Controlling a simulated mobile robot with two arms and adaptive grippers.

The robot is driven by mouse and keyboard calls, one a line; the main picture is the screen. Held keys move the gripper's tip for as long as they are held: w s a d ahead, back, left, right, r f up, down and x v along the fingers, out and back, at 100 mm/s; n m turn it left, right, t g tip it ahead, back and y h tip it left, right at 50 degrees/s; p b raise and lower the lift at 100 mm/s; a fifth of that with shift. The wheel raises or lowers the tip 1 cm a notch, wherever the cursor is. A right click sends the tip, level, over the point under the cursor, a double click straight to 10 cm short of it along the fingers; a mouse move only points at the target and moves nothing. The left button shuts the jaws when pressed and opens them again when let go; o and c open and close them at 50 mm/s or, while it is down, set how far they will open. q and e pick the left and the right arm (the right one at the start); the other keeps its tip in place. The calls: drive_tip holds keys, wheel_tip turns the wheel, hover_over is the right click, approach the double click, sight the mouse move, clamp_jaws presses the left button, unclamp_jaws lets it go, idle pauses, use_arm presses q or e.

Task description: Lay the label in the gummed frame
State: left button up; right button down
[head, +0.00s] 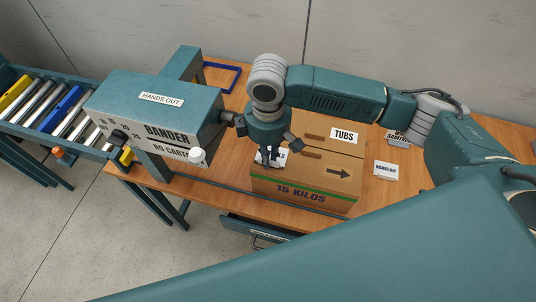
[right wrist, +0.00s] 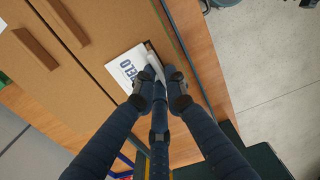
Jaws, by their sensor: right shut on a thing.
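The white label (right wrist: 128,70) with dark lettering, partly readable as "ELO", is at the near left corner of the carton's top in the right wrist view. It also shows in the head view (head: 282,156), partly behind the fingers. My right gripper (right wrist: 156,80) points down there and is shut on the label's edge; the fingers hide part of it. In the head view the right gripper (head: 268,160) is over the carton's left end. I cannot tell whether the label touches the cardboard. I cannot make out the gummed frame. My left gripper is not in view.
The carton (head: 300,191) stands on the wooden table (head: 215,180), marked "TUBS" and "15 KILOS". The bander machine (head: 155,105) is close on the left, beside a roller conveyor (head: 45,105). A white card (head: 385,168) lies right of the carton. A drawer (head: 255,229) is below the table's front.

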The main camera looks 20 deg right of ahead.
drive_tip(key=shift+f, duration=0.2)
drive_tip(key=shift+s+f, duration=0.35)
drive_tip(key=shift+f, duration=0.15)
drive_tip(key=c, duration=1.8)
unclamp_jaws()
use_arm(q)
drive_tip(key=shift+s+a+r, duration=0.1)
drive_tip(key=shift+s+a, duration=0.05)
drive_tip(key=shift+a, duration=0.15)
use_arm(e)
drive_tip(key=shift+f, duration=0.1)
drive_tip(key=shift+r, duration=0.25)
use_arm(q)
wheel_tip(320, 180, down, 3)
drive_tip(key=b, duration=0.2)
drive_tip(key=shift+b, duration=0.35)
use_arm(e)
wheel_tip(320, 180, up, 13)
drive_tip(key=shift+w, duration=0.35)
